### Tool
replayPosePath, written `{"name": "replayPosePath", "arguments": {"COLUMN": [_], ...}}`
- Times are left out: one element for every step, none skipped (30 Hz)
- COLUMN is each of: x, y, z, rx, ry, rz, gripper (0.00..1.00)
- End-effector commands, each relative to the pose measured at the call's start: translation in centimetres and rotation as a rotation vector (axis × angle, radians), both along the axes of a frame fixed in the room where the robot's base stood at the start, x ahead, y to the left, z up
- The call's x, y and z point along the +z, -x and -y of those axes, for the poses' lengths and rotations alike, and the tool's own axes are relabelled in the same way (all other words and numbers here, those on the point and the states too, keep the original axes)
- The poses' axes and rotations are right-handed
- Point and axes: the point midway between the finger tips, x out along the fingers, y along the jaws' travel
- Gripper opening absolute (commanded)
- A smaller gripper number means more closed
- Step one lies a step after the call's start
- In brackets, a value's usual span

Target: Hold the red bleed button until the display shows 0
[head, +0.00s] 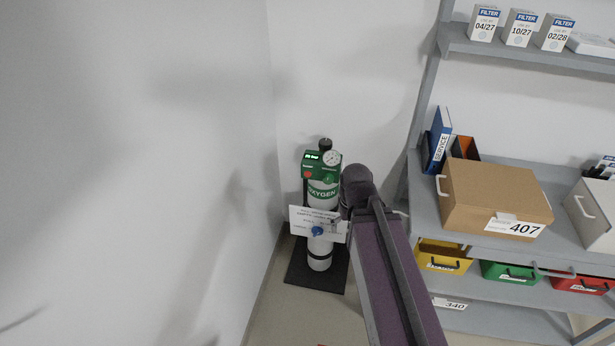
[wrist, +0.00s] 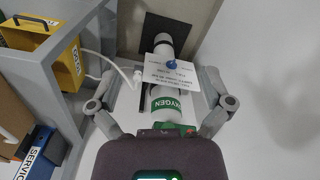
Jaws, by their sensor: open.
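The oxygen cylinder (head: 322,194), white with a green OXYGEN band, stands upright in the corner. On its green head is a small lit display (head: 312,156), whose digits are too small to read. The red bleed button (head: 307,174) is below the display, left of a round gauge (head: 332,157). My gripper is hidden behind my arm in the head view, just right of the cylinder. In the wrist view my gripper (wrist: 160,82) is open, its fingers on either side of the cylinder (wrist: 168,92).
A white card (head: 303,218) and blue knob (head: 317,231) are at the cylinder's front. The cylinder stands on a dark mat (head: 297,266). A grey shelf (head: 425,215) at right holds a cardboard box (head: 490,190), a blue binder (head: 438,140) and coloured bins. A wall is close at left.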

Motion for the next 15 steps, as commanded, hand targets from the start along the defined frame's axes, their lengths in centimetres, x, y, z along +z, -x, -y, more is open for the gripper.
{"name": "replayPosePath", "arguments": {"x": [0.0, 0.0, 0.0, 0.0, 0.0, 0.0, 0.0, 0.0, 0.0, 0.0, 0.0, 0.0, 0.0, 0.0, 0.0], "y": [0.0, 0.0, 0.0, 0.0, 0.0, 0.0, 0.0, 0.0, 0.0, 0.0, 0.0, 0.0, 0.0, 0.0, 0.0], "z": [0.0, 0.0, 0.0, 0.0, 0.0, 0.0, 0.0, 0.0, 0.0, 0.0, 0.0, 0.0, 0.0, 0.0, 0.0], "rx": [0.0, 0.0, 0.0, 0.0, 0.0, 0.0, 0.0, 0.0, 0.0, 0.0, 0.0, 0.0, 0.0, 0.0, 0.0], "ry": [0.0, 0.0, 0.0, 0.0, 0.0, 0.0, 0.0, 0.0, 0.0, 0.0, 0.0, 0.0, 0.0, 0.0, 0.0], "rz": [0.0, 0.0, 0.0, 0.0, 0.0, 0.0, 0.0, 0.0, 0.0, 0.0, 0.0, 0.0, 0.0, 0.0, 0.0], "gripper": [1.0, 1.0, 1.0, 1.0, 1.0, 0.88, 0.79, 0.7, 0.58, 0.49, 0.41, 0.29, 0.2, 0.11, 0.0]}}
